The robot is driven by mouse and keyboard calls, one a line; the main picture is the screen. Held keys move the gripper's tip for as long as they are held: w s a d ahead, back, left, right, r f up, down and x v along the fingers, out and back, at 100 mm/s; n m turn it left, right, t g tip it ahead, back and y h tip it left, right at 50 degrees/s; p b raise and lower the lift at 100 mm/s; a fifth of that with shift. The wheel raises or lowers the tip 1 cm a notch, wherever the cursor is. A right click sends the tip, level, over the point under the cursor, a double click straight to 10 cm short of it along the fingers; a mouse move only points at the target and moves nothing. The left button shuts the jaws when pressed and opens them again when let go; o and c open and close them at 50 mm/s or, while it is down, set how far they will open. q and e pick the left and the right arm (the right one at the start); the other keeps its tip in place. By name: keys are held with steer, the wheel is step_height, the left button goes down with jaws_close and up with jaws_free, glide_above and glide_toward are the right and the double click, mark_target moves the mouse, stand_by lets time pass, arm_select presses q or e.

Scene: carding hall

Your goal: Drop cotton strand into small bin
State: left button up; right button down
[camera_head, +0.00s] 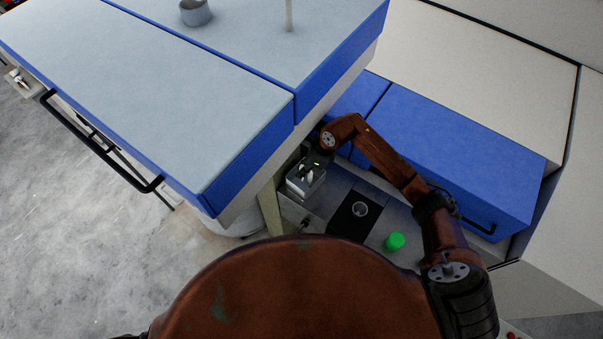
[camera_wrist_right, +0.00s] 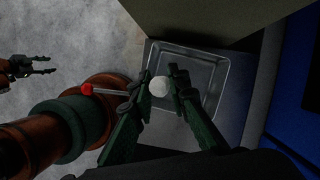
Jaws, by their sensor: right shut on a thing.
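The cotton strand (camera_wrist_right: 159,87) shows as a small white round tuft between the fingertips of my right gripper (camera_wrist_right: 160,84) in the right wrist view. The gripper is shut on it. Behind and below the tuft is the small bin (camera_wrist_right: 221,88), a square, clear-looking open container. In the head view, the small bin (camera_head: 300,192) is a pale box beside the blue-and-white machine, and my right gripper (camera_head: 312,168) is over its opening. I cannot tell the gap between tuft and bin floor. My left gripper (camera_wrist_right: 44,66) shows at the left of the wrist view, fingers apart and empty.
The machine's overhanging blue edge (camera_head: 245,165) is close on the left. A red-tipped rod (camera_wrist_right: 88,89) stands near the fingers. Open floor (camera_head: 70,230) lies left.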

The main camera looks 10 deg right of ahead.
steer(key=shift+s+d+f, duration=0.1)
steer(key=shift+f, duration=0.5)
step_height(320, 180, down, 3)
steer(key=shift+f+p, duration=0.1)
steer(key=shift+p, duration=0.75)
steer(key=shift+w+a+f, duration=0.2)
arm_select(q)
steer(key=shift+s+r, duration=0.3)
steer(key=shift+r, duration=0.3)
steer(key=shift+s+r, duration=0.3)
steer(key=shift+r, duration=0.25)
arm_select(e)
steer(key=shift+f, duration=0.15)
arm_select(q)
steer(key=shift+w+f, duration=0.1)
arm_select(e)
steer(key=shift+f, duration=0.1)
arm_select(q)
steer(key=shift+f+b, duration=0.45)
steer(key=shift+f, duration=0.05)
arm_select(e)
steer(key=shift+f, duration=0.45)
arm_select(q)
steer(key=shift+f, duration=0.1)
arm_select(e)
steer(key=shift+f, duration=0.1)
steer(key=c, duration=1.8)
jaws_free()
steer(key=shift+c, duration=0.2)
